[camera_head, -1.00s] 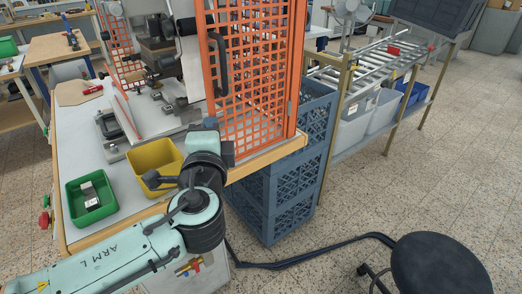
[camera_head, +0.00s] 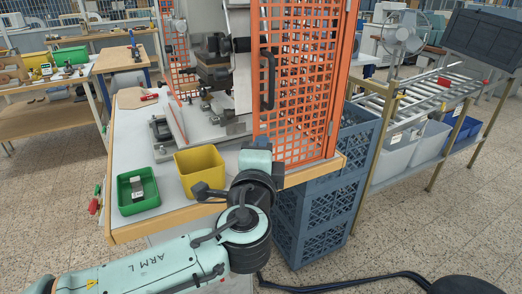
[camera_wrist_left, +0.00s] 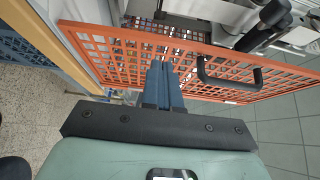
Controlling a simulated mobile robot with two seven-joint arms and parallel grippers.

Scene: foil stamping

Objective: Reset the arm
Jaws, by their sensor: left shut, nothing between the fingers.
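My left arm (camera_head: 165,262), marked ARM L, reaches in from the lower left in the head view. Its wrist is in front of the bench edge, right of the yellow bin. The left hand (camera_head: 256,158) is in front of the lower part of the orange mesh guard door (camera_head: 292,115); its fingertips are not clear there. In the left wrist view, the left gripper (camera_wrist_left: 163,72) has its dark fingers together with nothing between them. They point toward the orange mesh door (camera_wrist_left: 125,55) with its black handle (camera_wrist_left: 228,82). My right gripper is not in view.
On the bench (camera_head: 125,222) stand a green bin (camera_head: 138,205) holding a small block and a yellow bin (camera_head: 200,172). A press (camera_head: 215,65) stands behind. Blue crates (camera_head: 310,225) are stacked right of the bench. A roller rack (camera_head: 425,95) is further right.

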